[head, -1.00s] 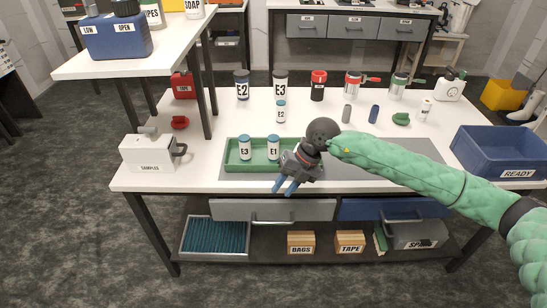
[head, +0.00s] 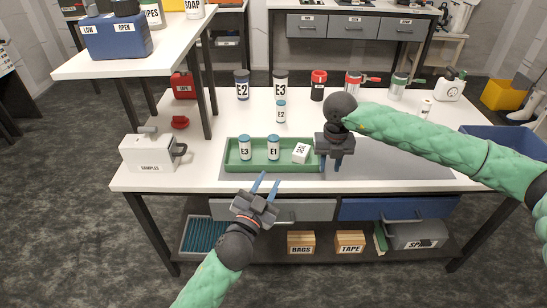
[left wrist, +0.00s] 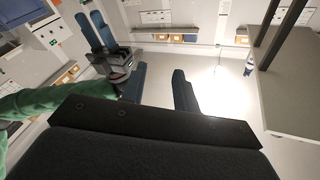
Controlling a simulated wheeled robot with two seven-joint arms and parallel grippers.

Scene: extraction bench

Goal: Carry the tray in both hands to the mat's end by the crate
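The green tray (head: 233,169) sits on the left part of the grey mat (head: 400,167). It holds two upright white vials, E3 (head: 245,148) and E1 (head: 273,148), and a tilted white box (head: 301,153). The blue crate (head: 497,131) is at the right, partly hidden by my right arm. My left gripper (head: 266,182) is open and empty in front of the tray's near side; its parted fingers also show in the left wrist view (left wrist: 160,84). My right gripper (head: 330,168) is open, fingers down, at the tray's right end; whether it touches the tray is unclear.
A white SAMPLES box (head: 150,153) stands left of the tray. Bottles E2 (head: 242,86) and E3 (head: 281,85), a small E2 vial (head: 281,112) and other containers stand along the back. A raised shelf (head: 150,50) overhangs the left. The mat's right part looks clear.

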